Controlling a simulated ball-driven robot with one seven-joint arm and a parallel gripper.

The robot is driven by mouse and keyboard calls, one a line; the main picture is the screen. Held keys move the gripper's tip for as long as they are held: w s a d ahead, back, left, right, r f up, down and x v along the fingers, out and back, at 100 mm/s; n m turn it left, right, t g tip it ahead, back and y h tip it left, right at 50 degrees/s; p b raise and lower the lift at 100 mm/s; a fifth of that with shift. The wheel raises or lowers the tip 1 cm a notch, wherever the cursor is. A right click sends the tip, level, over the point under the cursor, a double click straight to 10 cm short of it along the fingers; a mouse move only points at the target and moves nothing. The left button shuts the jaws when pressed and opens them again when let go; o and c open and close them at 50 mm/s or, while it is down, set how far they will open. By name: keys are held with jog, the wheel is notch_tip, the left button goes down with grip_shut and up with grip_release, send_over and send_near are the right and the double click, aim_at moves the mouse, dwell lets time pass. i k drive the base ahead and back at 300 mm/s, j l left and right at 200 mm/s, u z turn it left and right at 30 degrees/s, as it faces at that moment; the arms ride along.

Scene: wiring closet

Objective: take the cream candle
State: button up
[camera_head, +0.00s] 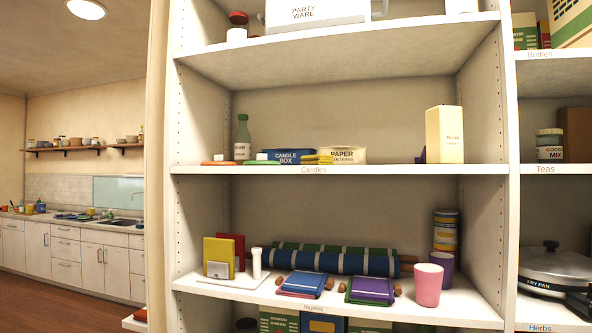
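A tall cream block (444,136), with small print on its front that I cannot fully read, stands upright at the right end of the shelf labelled "Candles" (380,169). It is the only thing there that looks like a cream candle; whether it is a bare candle or a box I cannot tell. A small dark purple thing (421,156) shows just at its left side, partly hidden behind it. My gripper is not in view.
Left along the shelf are a paper lantern box (349,155), a blue candle box (293,157), flat coloured items and a green bottle (242,138). A gap separates the lantern box from the cream block. An upright divider (506,110) stands to the right; another shelf is above.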

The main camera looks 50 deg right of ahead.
aim_at(444, 124)
jog(key=l+z, duration=0.55)
jog(key=z, duration=0.3)
jog(key=i+l+z, duration=0.1)
jog(key=l+z, duration=0.15)
jog(key=z, duration=0.15)
